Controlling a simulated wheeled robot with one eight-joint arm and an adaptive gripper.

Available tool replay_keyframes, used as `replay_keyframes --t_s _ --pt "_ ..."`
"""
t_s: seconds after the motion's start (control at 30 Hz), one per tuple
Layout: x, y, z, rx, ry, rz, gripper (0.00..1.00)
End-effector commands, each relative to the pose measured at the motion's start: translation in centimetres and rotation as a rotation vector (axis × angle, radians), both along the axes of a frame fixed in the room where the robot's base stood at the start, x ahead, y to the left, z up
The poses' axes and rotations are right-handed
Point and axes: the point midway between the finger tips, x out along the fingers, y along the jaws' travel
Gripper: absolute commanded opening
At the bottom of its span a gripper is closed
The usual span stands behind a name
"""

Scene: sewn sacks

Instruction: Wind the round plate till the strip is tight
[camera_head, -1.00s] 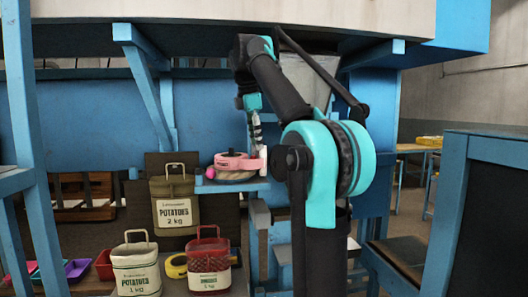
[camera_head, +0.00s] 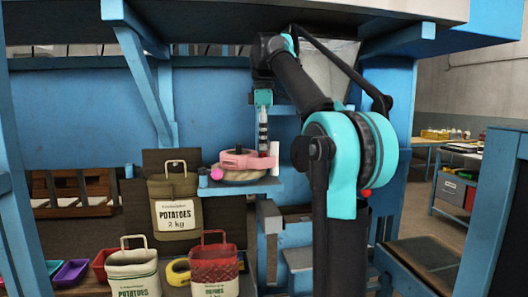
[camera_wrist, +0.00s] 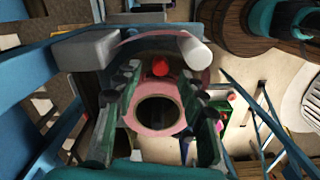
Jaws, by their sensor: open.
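The round plate is pink (camera_head: 246,161) and sits on a small blue shelf (camera_head: 264,187) in the head view, with a brown, ridged coil (camera_head: 240,176) below it. In the wrist view it is a pink ring (camera_wrist: 146,126) around a dark hole, with a red knob (camera_wrist: 160,66) at the top. My gripper (camera_head: 263,150) points down over the plate's right part. In the wrist view its two fingers (camera_wrist: 162,85) stand apart on either side of the ring, with nothing held. Contact with the plate is unclear. I cannot make out the strip or its tightness.
A white upright piece (camera_head: 274,156) stands right of the plate; a white cylinder (camera_wrist: 195,52) shows in the wrist view. A pink ball (camera_head: 216,173) is at the shelf's left. Potato sacks (camera_head: 175,205) and a red sack (camera_head: 214,268) stand below left. Blue beams frame the space.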

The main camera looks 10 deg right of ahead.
Motion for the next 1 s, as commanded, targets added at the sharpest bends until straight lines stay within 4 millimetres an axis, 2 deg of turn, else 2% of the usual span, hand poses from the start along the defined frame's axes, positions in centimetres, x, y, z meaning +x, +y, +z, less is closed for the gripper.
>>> replay_keyframes --t_s 0.1,0.3,0.63,0.9,1.0 --pt "0.0 0.0 -1.6 0.000 0.000 0.001 0.41" --pt "0.0 0.0 -3.2 0.000 -0.001 0.001 0.41" --pt "0.0 0.0 -3.6 0.000 -0.001 0.001 0.41" --pt "0.0 0.0 -3.6 0.000 -0.001 0.001 0.09" --pt "0.0 0.0 -3.6 0.000 -0.001 0.001 0.00"
